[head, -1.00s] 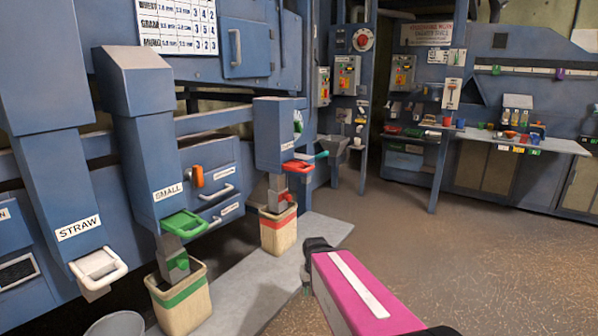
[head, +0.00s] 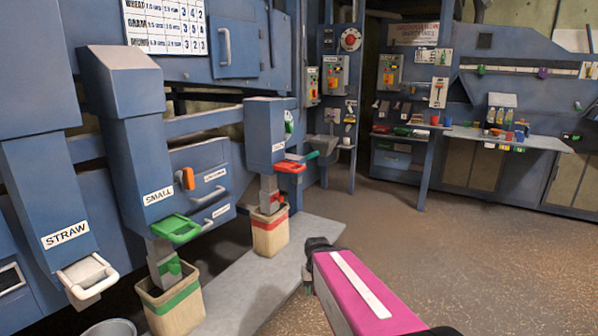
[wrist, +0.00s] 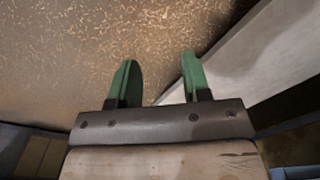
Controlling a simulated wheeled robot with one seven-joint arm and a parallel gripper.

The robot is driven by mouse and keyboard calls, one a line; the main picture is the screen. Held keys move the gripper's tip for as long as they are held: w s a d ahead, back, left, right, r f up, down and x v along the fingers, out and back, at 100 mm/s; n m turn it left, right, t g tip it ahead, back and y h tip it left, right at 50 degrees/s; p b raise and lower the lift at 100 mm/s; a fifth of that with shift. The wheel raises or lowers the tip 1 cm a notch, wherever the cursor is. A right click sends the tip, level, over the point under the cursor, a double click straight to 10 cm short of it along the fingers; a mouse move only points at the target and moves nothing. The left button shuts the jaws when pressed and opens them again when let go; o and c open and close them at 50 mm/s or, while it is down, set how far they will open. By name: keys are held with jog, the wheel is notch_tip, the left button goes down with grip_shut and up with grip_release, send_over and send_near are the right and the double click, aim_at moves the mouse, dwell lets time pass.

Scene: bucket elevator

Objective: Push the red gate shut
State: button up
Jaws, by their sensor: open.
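The red gate (head: 289,167) sticks out from the lower end of a blue chute (head: 266,128) in the head view. A grey spout with a red part hangs below it, over a cream bucket with a red band (head: 270,231). My arm, with a magenta panel, reaches in from the lower right. Its dark end is right of and nearer than the red gate, apart from it. My gripper (wrist: 157,82) shows in the wrist view with two green fingers spread apart and nothing between them. The gate is not clearly seen in the wrist view.
Left of it are the SMALL chute with a green gate (head: 176,228) and green-banded bucket (head: 174,301), and the STRAW chute with a white gate (head: 88,276). A grey slab (head: 305,250) runs under the buckets. The brown floor (head: 480,260) to the right is open.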

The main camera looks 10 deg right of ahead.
jog(key=w+a+r+m+t+y, duration=0.25)
jog(key=w+r+y, duration=0.2)
jog(key=w, duration=0.45)
jog(key=m+t+y, duration=0.6)
jog(key=t+y, duration=0.4)
jog(key=y, duration=0.1)
send_near(301, 170)
jog(key=shift+t+h, duration=0.25)
jog(key=shift+h, duration=0.1)
jog(key=x, duration=1)
jog(key=shift+w+f, duration=0.15)
jog(key=shift+w, duration=0.45)
grip_shut()
